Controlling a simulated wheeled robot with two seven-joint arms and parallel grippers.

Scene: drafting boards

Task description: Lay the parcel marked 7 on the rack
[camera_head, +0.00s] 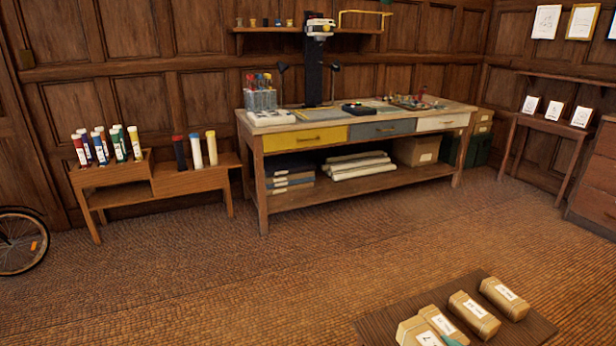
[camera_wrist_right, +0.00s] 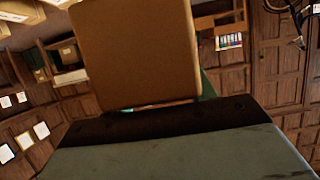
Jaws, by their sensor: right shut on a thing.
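Several brown parcels with white labels lie on a dark slatted surface, perhaps the rack (camera_head: 382,327), at the bottom right of the head view. They include a right one (camera_head: 516,307), a middle one (camera_head: 483,327) and a left one (camera_head: 408,329) cut by the frame edge. A teal tip, seemingly of my right gripper, shows beside the left parcels. In the right wrist view my right gripper (camera_wrist_right: 155,108) is shut on a plain brown parcel (camera_wrist_right: 137,50). My left gripper is not in view.
A workbench (camera_head: 390,127) with drawers stands along the back wall. A low wooden stand (camera_head: 190,178) with capped tubes is at the left, near a wheel (camera_head: 22,242). A drawer cabinet (camera_head: 596,190) is at the right. The woven floor (camera_head: 250,285) between is clear.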

